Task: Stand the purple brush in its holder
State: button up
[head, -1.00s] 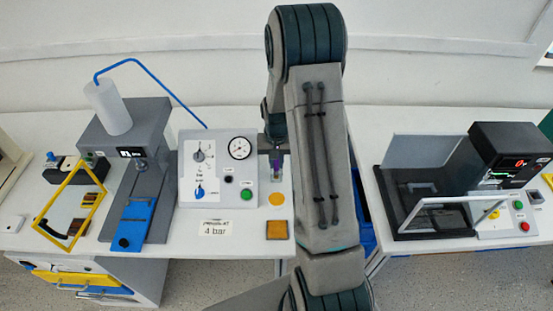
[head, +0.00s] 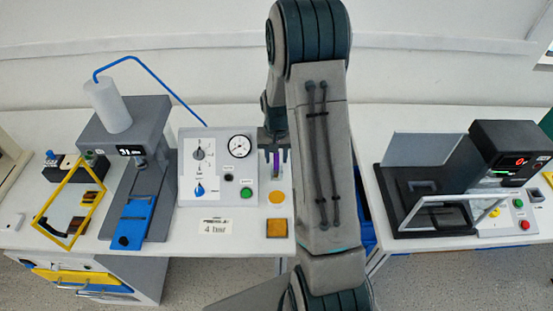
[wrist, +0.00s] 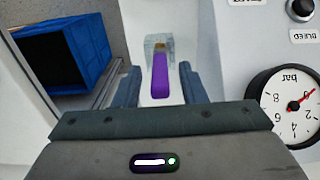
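The purple brush (wrist: 160,82) shows in the wrist view between my gripper's fingers, its handle toward the camera. Its brownish far end sits in a clear holder (wrist: 151,45), so it appears to stand in it. My gripper (wrist: 158,78) is open, with a visible gap between each finger and the handle. In the head view the purple brush (head: 276,160) is a thin upright strip under my gripper (head: 277,150), right of the gauge panel. My arm hides part of the area to the right.
A gauge panel (head: 218,150) with knobs and a dial stands just left of the brush. An orange disc (head: 277,197) and a brown square pad (head: 277,228) lie in front. A blue bin (wrist: 75,55) is beside the table edge. A press (head: 135,205) stands farther left.

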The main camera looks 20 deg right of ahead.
notch_tip(320, 180, up, 10)
jog(key=shift+r+b, duration=0.1)
jog(key=shift+b, duration=0.45)
jog(key=shift+s+a+r, duration=0.1)
jog(key=shift+r, duration=0.2)
jog(key=s+a+r+n+t, duration=0.1)
jog(key=s+a+r, duration=0.2)
jog(key=s, duration=0.4)
jog(key=s+a+r+n+t, duration=0.1)
jog(key=s+a+r+n, duration=0.1)
jog(key=s, duration=0.5)
jog(key=s+a+r+n+t, duration=0.1)
jog(key=s+a+r, duration=0.4)
jog(key=s+r, duration=0.1)
jog(key=shift+s+n, duration=0.3)
jog(key=shift+s, duration=0.6)
